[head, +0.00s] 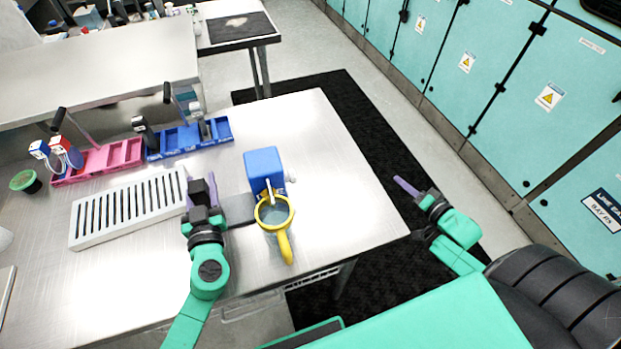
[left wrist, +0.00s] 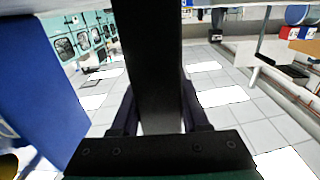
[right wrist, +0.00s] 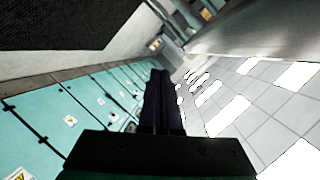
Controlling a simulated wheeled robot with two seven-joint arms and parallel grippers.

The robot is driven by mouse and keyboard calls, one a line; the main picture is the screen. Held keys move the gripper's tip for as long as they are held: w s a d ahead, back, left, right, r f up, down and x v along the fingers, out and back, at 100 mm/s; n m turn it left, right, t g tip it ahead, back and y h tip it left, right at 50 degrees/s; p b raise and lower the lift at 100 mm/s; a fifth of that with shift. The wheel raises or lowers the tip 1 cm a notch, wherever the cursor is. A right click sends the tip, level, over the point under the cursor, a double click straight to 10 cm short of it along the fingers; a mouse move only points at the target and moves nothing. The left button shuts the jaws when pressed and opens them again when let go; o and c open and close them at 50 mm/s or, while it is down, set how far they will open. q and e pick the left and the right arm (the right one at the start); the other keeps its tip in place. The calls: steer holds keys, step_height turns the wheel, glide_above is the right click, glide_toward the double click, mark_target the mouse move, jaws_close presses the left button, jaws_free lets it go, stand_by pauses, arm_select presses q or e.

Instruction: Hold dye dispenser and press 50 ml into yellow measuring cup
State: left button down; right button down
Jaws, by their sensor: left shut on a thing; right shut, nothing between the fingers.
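The yellow measuring cup (head: 284,244) stands on the steel table, its handle toward me. A blue box-shaped unit (head: 262,163), apparently the dye dispenser, stands right behind it, with a pale spout at the cup's rim. The unit also shows at the left of the left wrist view (left wrist: 45,85). My left gripper (head: 201,196) is left of the cup, shut on a black upright bar (left wrist: 148,60); I cannot tell whether this bar belongs to the dispenser. The liquid level in the cup is too small to read. My right gripper (head: 408,187) is shut and empty, off the table's right edge.
A white slotted rack (head: 80,228) lies left of my left gripper. Pink (head: 100,162) and blue (head: 190,137) trays with pipette-like tools stand behind it. A green-rimmed dark cup (head: 26,181) is at far left. The table right of the blue unit is clear.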

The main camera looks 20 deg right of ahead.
mark_target(292, 176)
arm_select(q)
steer(key=shift+f, duration=0.1)
arm_select(e)
steer(key=w+a+r+t+y, duration=0.1)
steer(key=a+r+y, duration=0.25)
steer(key=r, duration=0.35)
arm_select(q)
steer(key=shift+s, duration=0.1)
arm_select(e)
steer(key=s+a+r+y, duration=0.2)
steer(key=a, duration=0.2)
steer(key=s+a+r+g+y, duration=0.1)
steer(key=s+a+y, duration=0.1)
steer(key=a, duration=0.3)
steer(key=s+a+r+g+y, duration=0.1)
steer(key=s+a+r+y, duration=0.1)
steer(key=s+a+y, duration=0.1)
steer(key=shift+a+r+m, duration=0.3)
steer(key=shift+a, duration=0.5)
steer(key=shift+w, duration=0.15)
steer(key=x, duration=0.9)
steer(key=shift+w+a+f, duration=0.1)
steer(key=shift+w, duration=0.05)
steer(key=a, duration=0.3)
steer(key=shift+w+a+f, duration=0.1)
steer(key=shift+w+a, duration=0.1)
steer(key=shift+a, duration=0.5)
